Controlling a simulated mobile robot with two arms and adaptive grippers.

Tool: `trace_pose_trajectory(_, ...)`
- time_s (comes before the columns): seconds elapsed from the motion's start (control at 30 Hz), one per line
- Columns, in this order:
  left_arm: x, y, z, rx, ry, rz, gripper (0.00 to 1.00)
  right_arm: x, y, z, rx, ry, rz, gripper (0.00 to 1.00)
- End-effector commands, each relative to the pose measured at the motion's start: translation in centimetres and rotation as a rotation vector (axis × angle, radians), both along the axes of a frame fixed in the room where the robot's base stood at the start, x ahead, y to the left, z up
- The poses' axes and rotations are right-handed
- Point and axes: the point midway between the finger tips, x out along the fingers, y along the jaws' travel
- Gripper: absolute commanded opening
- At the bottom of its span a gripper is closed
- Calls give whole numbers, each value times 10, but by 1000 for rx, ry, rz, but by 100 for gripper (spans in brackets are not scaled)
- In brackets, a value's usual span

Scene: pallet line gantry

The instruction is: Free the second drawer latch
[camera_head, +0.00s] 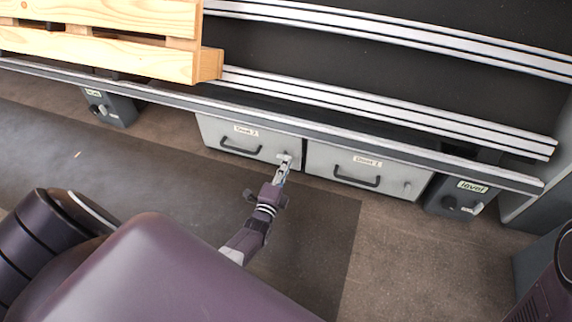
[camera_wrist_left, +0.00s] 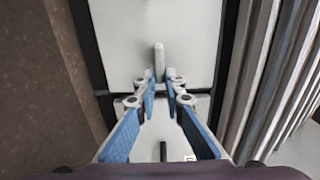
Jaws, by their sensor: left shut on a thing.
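The second drawer (camera_head: 225,132) is a pale grey front with a black bar handle (camera_head: 240,149) and a label ending in 2. Its small pale latch (camera_head: 286,156) sits near the drawer's right edge. My left gripper (camera_head: 283,168) reaches up to this latch from below. In the left wrist view the gripper (camera_wrist_left: 161,92) has its two blue-padded fingers on either side of the upright latch lever (camera_wrist_left: 159,62), shut on it. The drawer front looks flush with its frame. My right gripper is out of view.
The first drawer (camera_head: 335,160), with its own latch (camera_head: 407,187), is to the right. Dark level boxes with knobs (camera_head: 462,198) (camera_head: 108,106) stand at both ends. Above run metal rails (camera_head: 400,122) and a wooden pallet (camera_head: 110,52). The floor in front is clear.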

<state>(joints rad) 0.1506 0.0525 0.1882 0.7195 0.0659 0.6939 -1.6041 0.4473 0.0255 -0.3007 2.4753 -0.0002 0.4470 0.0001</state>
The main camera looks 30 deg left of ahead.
Motion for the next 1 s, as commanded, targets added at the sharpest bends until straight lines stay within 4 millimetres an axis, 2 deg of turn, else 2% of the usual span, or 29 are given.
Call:
trace_pose_trajectory(0.43,0,-1,-1,11,6,-3,0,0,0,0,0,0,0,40)
trace_pose_trajectory(0.47,0,-1,-2,11,6,-2,12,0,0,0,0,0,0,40)
trace_pose_trajectory(0.6,0,-1,-1,10,6,-2,27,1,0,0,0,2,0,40)
trace_pose_trajectory(1.0,0,0,1,-29,-6,-1,27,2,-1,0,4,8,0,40)
